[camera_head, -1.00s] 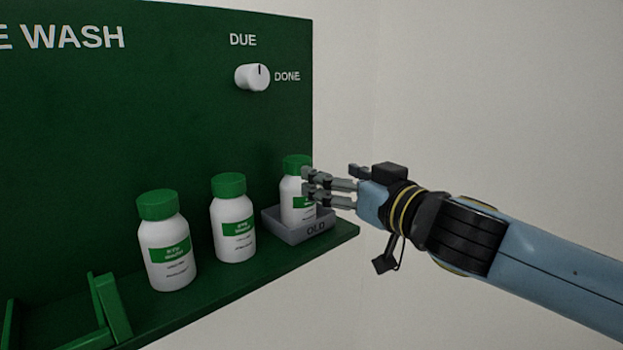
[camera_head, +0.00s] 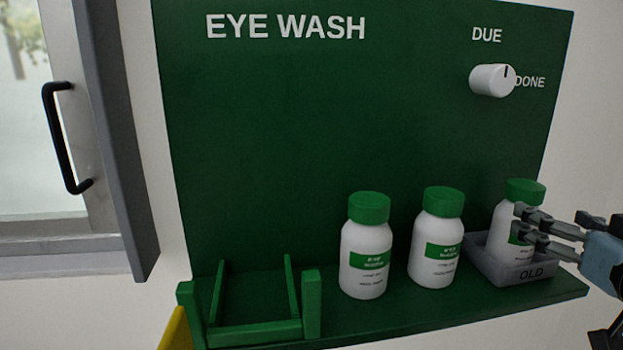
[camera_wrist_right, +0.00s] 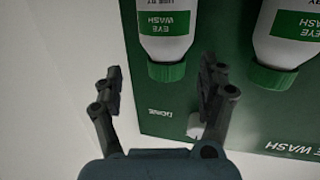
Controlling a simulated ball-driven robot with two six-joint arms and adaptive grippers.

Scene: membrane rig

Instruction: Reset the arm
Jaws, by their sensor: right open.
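My right gripper (camera_head: 518,224) is at the right edge of the head view, open, in front of the green-capped white bottle (camera_head: 504,226) in the grey OLD tray (camera_head: 523,274). In the right wrist view, the fingers of my right gripper (camera_wrist_right: 160,90) are spread, with a bottle (camera_wrist_right: 166,34) beyond them, and nothing is held. Much of my right arm is outside the head view. My left gripper does not show.
Two more bottles (camera_head: 365,247) (camera_head: 437,240) stand on the green shelf (camera_head: 400,322). An empty green frame (camera_head: 255,332) is at its left. A white knob (camera_head: 492,80) on the EYE WASH board (camera_head: 290,120) points up to DUE. A handled window (camera_head: 68,140) is left.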

